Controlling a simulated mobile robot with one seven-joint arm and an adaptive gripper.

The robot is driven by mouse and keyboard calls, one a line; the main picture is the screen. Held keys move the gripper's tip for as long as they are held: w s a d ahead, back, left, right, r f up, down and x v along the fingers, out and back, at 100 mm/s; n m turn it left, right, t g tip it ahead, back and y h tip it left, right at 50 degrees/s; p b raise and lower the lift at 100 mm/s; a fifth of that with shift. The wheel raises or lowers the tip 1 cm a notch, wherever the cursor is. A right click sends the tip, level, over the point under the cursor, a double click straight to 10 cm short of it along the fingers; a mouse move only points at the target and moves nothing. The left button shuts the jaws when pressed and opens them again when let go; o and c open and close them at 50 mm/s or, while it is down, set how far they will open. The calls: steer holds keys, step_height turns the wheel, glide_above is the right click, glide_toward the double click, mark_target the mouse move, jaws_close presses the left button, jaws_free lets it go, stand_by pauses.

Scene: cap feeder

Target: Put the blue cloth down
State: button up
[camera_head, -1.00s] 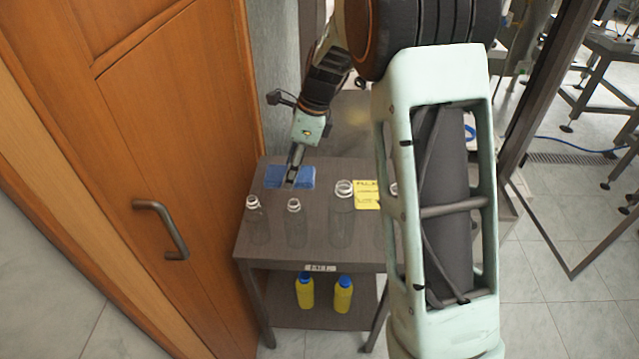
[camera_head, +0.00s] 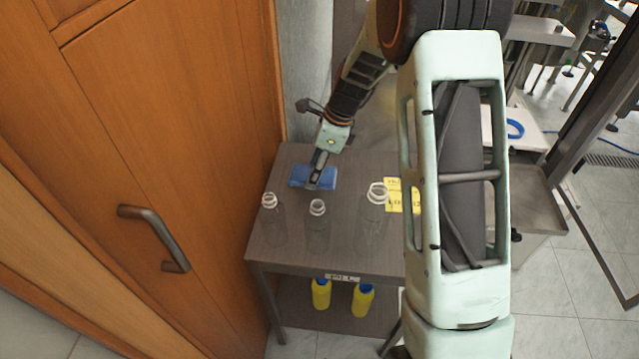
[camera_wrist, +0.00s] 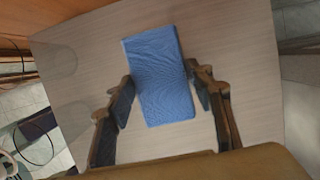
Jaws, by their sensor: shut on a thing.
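The blue cloth (camera_head: 299,177) is a flat folded rectangle at the back left of the small dark table (camera_head: 345,165), behind the clear bottles. My gripper (camera_head: 314,182) points down at it and is shut on it. In the wrist view the cloth (camera_wrist: 158,62) lies between my two fingers, with its far part sticking out beyond them. The cloth is at or just above the tabletop; I cannot tell whether it touches.
Clear bottles (camera_head: 317,230) stand in a row along the front, close to the cloth. A yellow note (camera_head: 393,195) lies to the right. Yellow bottles (camera_head: 321,294) stand on the lower shelf. A wooden door (camera_head: 170,130) is close on the left. Bare tabletop lies right of the cloth.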

steer(key=shift+f, duration=2.1)
steer(key=o, duration=1)
steer(key=shift+f, duration=0.1)
steer(key=v, duration=1.2)
steer(key=shift+p, duration=0.35)
steer(key=shift+r, duration=0.2)
